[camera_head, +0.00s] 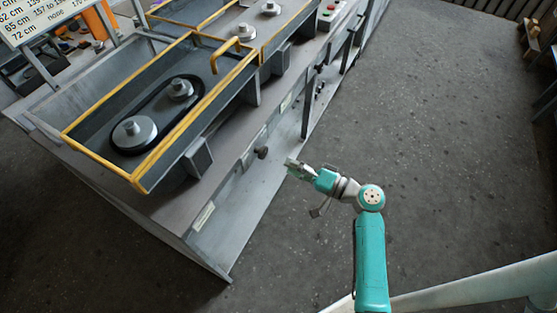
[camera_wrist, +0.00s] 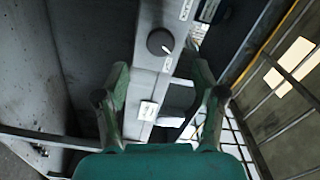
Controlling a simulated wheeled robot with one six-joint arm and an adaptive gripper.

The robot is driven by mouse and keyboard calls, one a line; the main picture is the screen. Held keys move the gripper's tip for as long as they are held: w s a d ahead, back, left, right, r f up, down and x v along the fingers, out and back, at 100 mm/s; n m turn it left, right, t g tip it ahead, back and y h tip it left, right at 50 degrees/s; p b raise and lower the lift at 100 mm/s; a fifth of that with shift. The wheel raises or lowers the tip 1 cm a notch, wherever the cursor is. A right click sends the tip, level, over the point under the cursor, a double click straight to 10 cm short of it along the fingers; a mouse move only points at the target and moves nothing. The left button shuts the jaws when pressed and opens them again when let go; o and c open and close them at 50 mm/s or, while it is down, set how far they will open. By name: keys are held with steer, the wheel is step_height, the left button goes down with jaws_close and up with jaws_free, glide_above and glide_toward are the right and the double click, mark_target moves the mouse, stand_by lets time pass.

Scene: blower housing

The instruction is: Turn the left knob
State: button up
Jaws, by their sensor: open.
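The left knob (camera_head: 262,152) is a dark round knob on the grey front panel of the blower housing. In the wrist view the knob (camera_wrist: 158,41) shows as a black disc with a small white mark at its lower right. My gripper (camera_head: 292,165) is just right of and slightly below the knob in the head view, apart from it. In the wrist view the two green fingers of my gripper (camera_wrist: 162,80) are spread wide with nothing between them, and the knob lies beyond the tips, roughly centred between them.
Another dark knob (camera_head: 320,68) sits farther along the panel. A yellow-edged tray (camera_head: 74,130) with belt and pulleys (camera_head: 133,133) stands above. A white label (camera_wrist: 148,110) is on the panel. The grey floor (camera_head: 430,130) to the right is clear.

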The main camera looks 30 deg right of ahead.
steer(key=shift+v, duration=1.2)
